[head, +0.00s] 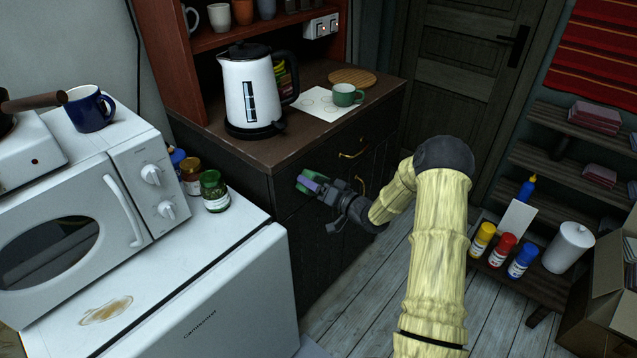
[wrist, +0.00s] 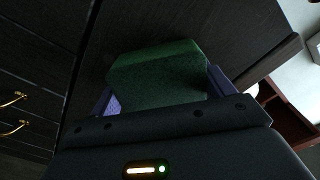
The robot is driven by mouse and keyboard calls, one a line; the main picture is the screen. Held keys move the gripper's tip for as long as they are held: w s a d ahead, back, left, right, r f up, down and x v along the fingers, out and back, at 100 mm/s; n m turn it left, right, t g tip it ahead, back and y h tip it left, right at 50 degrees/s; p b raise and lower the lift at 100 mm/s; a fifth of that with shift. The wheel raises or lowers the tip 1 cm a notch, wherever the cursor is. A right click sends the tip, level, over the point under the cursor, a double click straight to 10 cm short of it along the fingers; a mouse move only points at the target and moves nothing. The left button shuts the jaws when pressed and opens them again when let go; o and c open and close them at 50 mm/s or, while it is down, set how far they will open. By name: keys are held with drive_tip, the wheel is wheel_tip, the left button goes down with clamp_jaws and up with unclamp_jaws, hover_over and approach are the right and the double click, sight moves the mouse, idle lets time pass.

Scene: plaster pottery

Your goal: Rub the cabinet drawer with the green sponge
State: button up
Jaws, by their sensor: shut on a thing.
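My gripper (head: 312,184) is at the front left of the dark cabinet, just below its top. It is shut on the green sponge (head: 304,186), which sits between its purple fingers. In the wrist view the sponge (wrist: 158,72) fills the space between the fingers, and its far face is against or very close to the dark cabinet front (wrist: 200,30). I cannot tell for sure whether it touches. The cabinet drawer (head: 343,149) has a brass handle (head: 354,154) to the right of my gripper. Brass handles (wrist: 14,99) also show at the left of the wrist view.
Left of my gripper, jars (head: 214,191) stand beside a microwave (head: 100,205) on a white appliance. Paint bottles (head: 502,250) stand on a shelf at right. Floor before the cabinet is clear.

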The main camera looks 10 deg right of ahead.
sight(311, 193)
drive_tip(key=shift+s+a+r, duration=0.1)
drive_tip(key=shift+s+a, duration=0.5)
drive_tip(key=shift+a, duration=0.3)
drive_tip(key=shift+s+a, duration=0.6)
drive_tip(key=shift+a, duration=0.3)
drive_tip(key=shift+d, duration=0.15)
drive_tip(key=shift+s+d, duration=0.15)
drive_tip(key=shift+p+v, duration=0.3)
drive_tip(key=shift+v, duration=2.5)
drive_tip(key=shift+d, duration=0.15)
drive_tip(key=shift+p+v, duration=0.35)
drive_tip(key=shift+v, duration=1.05)
